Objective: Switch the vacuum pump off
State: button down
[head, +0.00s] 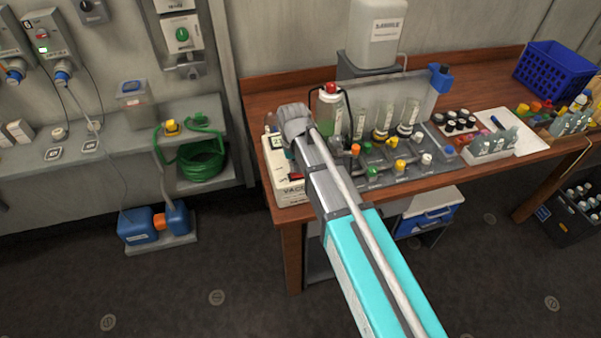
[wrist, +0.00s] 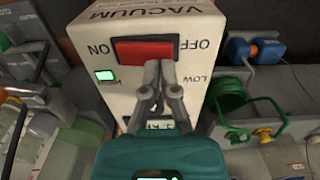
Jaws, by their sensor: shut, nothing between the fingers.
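The vacuum pump is a white box (head: 288,188) at the left end of the wooden bench, partly hidden by my arm. In the wrist view its panel (wrist: 195,28) appears upside down, with VACUUM, ON at left, OFF at right and LOW. A red rocker switch (wrist: 132,50) sits between ON and OFF. A small green-lit window (wrist: 105,76) shows below ON. My gripper (wrist: 161,66) is shut and empty, its fingertips over the OFF-side lower edge of the switch. I cannot tell whether they touch it. The fingers cover part of a lower display.
A rack of bottles and coloured-capped valves (head: 385,165) stands right of the pump on the bench (head: 480,178). A red-topped bottle (head: 330,105) is close by my wrist. A shelf with a green hose coil (head: 202,160) is at left. The floor in front is clear.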

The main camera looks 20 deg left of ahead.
jog(key=shift+f+b, duration=0.65)
jog(key=shift+f, duration=0.05)
dwell(0.5)
jog(key=shift+r+p, duration=3.55)
jog(key=s+d+f+m+b, duration=0.1)
jog(key=s+d+m, duration=0.2)
jog(key=d, duration=1.5)
jog(key=s+d+f+m+b, duration=0.2)
jog(key=s+d+m, duration=0.1)
jog(key=d, duration=1.6)
